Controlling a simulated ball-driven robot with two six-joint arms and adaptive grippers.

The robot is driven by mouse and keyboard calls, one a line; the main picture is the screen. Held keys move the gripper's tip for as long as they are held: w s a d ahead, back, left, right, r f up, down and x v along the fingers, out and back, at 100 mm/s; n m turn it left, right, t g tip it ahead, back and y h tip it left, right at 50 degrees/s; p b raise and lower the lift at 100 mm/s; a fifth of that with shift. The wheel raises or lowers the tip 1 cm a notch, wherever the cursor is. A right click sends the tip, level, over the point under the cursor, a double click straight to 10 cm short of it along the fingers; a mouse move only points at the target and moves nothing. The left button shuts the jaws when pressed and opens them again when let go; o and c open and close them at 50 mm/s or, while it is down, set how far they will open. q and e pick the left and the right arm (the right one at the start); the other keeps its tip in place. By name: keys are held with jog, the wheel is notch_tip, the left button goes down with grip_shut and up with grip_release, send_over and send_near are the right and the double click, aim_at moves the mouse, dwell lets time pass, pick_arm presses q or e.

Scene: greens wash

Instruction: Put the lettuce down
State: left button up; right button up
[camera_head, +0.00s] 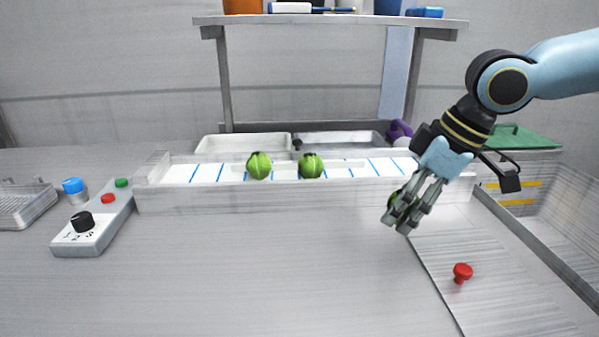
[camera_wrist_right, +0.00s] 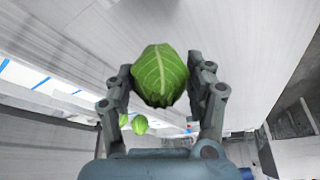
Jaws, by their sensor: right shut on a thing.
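My right gripper (camera_head: 403,212) is shut on a green lettuce (camera_head: 396,201). It holds the lettuce above the right part of the counter, near the left edge of a pale board. In the right wrist view the lettuce (camera_wrist_right: 160,76) sits between the two fingers of the gripper (camera_wrist_right: 160,85). Two more lettuces, the left one (camera_head: 259,165) and the right one (camera_head: 311,165), sit on the white conveyor (camera_head: 222,173) with blue stripes. My left gripper does not show.
A control box (camera_head: 93,222) with a black knob and buttons stands at left, near a wire basket (camera_head: 25,204). A red knob (camera_head: 462,271) stands on the pale board (camera_head: 500,300). A shelf (camera_head: 330,20) rises behind the conveyor. The middle counter is clear.

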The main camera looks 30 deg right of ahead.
jog(key=w+d+r+m+t+h+p, duration=0.1)
jog(key=w+d+r+m+h, duration=0.2)
jog(key=w+d+r+m, duration=0.45)
jog(key=b, duration=0.2)
send_over(352, 174)
jog(key=s, duration=0.1)
notch_tip(352, 174, down, 5)
jog(key=shift+s+a+f, duration=0.1)
jog(key=shift+s+f, duration=0.05)
notch_tip(352, 174, down, 4)
jog(key=shift+f, duration=0.1)
jog(key=o, duration=1.2)
